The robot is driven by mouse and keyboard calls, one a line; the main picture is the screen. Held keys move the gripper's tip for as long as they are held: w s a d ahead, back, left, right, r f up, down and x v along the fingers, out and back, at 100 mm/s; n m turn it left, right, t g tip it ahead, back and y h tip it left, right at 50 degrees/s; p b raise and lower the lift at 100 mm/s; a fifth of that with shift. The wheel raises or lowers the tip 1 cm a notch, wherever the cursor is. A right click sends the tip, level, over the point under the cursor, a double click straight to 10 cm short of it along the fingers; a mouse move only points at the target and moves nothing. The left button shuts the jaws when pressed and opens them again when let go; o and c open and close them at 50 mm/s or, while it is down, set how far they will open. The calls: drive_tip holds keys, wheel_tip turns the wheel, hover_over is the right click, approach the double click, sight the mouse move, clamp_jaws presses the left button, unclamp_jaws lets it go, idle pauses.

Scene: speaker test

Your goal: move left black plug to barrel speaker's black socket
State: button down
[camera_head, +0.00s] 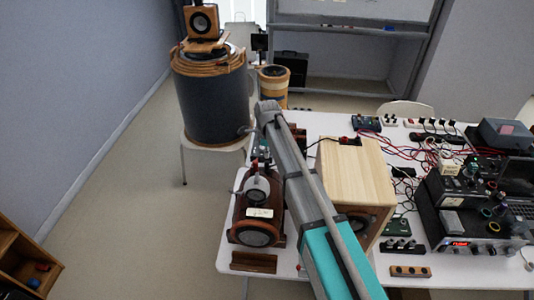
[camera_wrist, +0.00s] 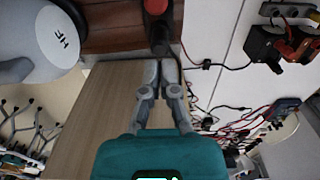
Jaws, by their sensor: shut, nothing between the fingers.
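My gripper (camera_wrist: 158,75) is shut and empty in the wrist view, over a pale wooden surface. Just beyond its fingertips stands a black plug-like piece (camera_wrist: 160,40), with a round red one (camera_wrist: 155,7) past it by a dark reddish wooden block. I cannot tell whether the fingertips touch the black piece. Red and black plugs (camera_head: 349,140) sit on top of the pale wooden box speaker (camera_head: 350,175). A large dark barrel (camera_head: 213,105) stands behind left, and a smaller yellowish barrel (camera_head: 273,88) behind the table. No black socket is clear.
A brown wooden speaker (camera_head: 257,234) with a pale rounded top part stands left of my arm on the white table (camera_head: 460,278). Tangled cables and an amplifier-like device (camera_head: 470,215) fill the right side. Open floor (camera_head: 130,220) lies to the left.

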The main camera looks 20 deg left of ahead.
drive_tip(key=shift+f+b, duration=1.4)
idle(1.4)
drive_tip(key=shift+r, duration=0.1)
idle(0.4)
drive_tip(key=shift+r+p, duration=3.95)
drive_tip(key=shift+p, duration=0.15)
